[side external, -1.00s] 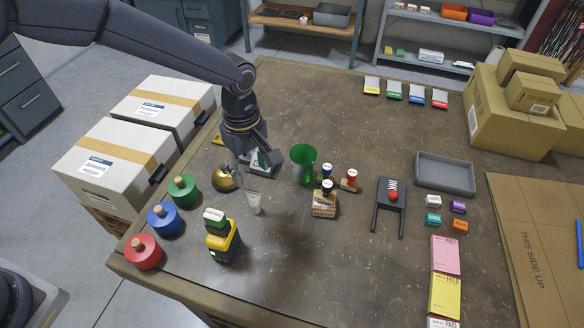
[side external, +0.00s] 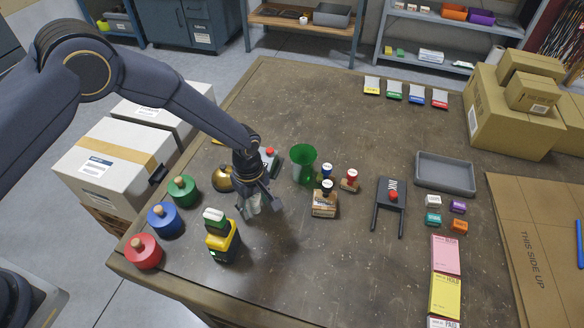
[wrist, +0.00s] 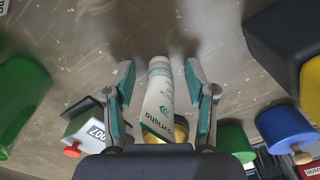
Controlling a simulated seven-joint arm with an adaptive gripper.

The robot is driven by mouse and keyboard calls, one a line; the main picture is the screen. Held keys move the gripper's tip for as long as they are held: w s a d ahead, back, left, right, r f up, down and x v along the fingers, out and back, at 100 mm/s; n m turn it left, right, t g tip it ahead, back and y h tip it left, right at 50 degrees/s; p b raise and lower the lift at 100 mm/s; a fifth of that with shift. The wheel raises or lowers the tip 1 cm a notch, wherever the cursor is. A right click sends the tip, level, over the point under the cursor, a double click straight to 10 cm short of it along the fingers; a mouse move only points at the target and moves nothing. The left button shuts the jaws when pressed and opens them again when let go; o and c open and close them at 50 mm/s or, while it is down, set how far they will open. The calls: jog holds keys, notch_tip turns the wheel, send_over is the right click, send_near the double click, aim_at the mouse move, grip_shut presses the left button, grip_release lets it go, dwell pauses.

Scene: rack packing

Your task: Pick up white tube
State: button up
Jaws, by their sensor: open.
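The white tube (wrist: 159,98) shows in the wrist view, with teal lettering on its side. It stands between the two open fingers of my gripper (wrist: 160,95), with a gap on each side. In the side external view my gripper (side external: 260,203) is low over the table at the tube's place. The gripper hides most of the tube there, and only a pale part shows between the fingers.
A green cup (side external: 303,165) stands just right of my gripper. A gold round object (side external: 221,180) is left, near green (side external: 183,190), blue (side external: 165,220) and red (side external: 144,252) cylinders. The table's middle back is clear.

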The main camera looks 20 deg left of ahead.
jog(key=c, duration=1)
jog(key=shift+r, duration=0.1)
jog(key=shift+c, duration=0.2)
